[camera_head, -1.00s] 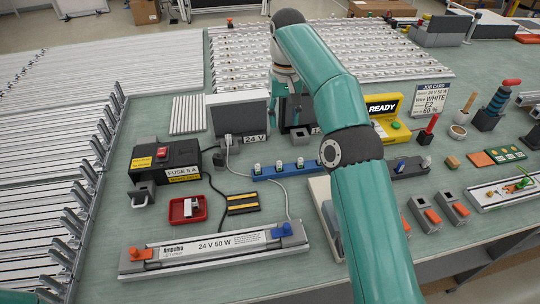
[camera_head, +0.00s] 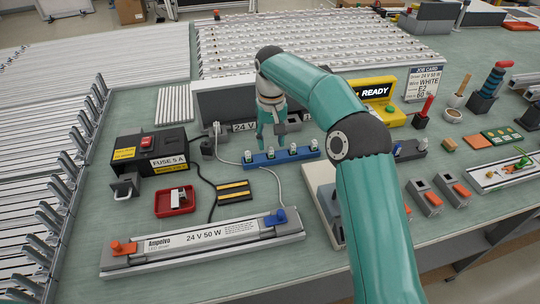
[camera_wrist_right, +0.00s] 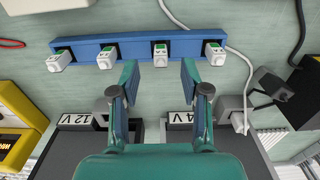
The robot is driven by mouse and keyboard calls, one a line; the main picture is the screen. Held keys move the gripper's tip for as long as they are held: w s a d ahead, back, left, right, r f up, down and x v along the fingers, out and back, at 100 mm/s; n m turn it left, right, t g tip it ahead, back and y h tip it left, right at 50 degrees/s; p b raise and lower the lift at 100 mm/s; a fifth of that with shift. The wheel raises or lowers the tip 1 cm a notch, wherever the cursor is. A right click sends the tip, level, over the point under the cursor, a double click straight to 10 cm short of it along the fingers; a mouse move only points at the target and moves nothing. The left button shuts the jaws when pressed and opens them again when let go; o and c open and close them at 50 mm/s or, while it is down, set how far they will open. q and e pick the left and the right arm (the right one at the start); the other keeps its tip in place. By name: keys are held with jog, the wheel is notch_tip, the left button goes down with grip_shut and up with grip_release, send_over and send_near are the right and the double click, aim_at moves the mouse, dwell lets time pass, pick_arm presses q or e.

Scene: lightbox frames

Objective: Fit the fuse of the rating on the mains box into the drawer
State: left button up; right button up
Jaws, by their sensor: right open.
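The black mains box (camera_head: 150,152) has a red switch and a label reading FUSE 5 A. A grey drawer with a handle (camera_head: 125,187) sticks out at its front left. Several white fuses with green-marked tops stand in a blue rack (camera_head: 281,157); the row also shows in the right wrist view, with one fuse (camera_wrist_right: 160,55) near the gap between my fingers. Their ratings are too small to read surely. My right gripper (camera_head: 271,143) is open and empty, just behind and above the rack; its fingers (camera_wrist_right: 157,78) point at the row. My left gripper is out of view.
A red tray (camera_head: 175,211) holding a small white and dark part lies before the mains box. A lamp bar (camera_head: 205,239) marked 24 V 50 W lies in front. Grey supply boxes (camera_head: 226,104) stand behind the rack. A white cable (camera_head: 274,178) crosses beside the rack.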

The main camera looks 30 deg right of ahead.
aim_at(270, 147)
notch_tip(270, 147, down, 4)
jog(key=shift+r, duration=0.25)
grip_shut()
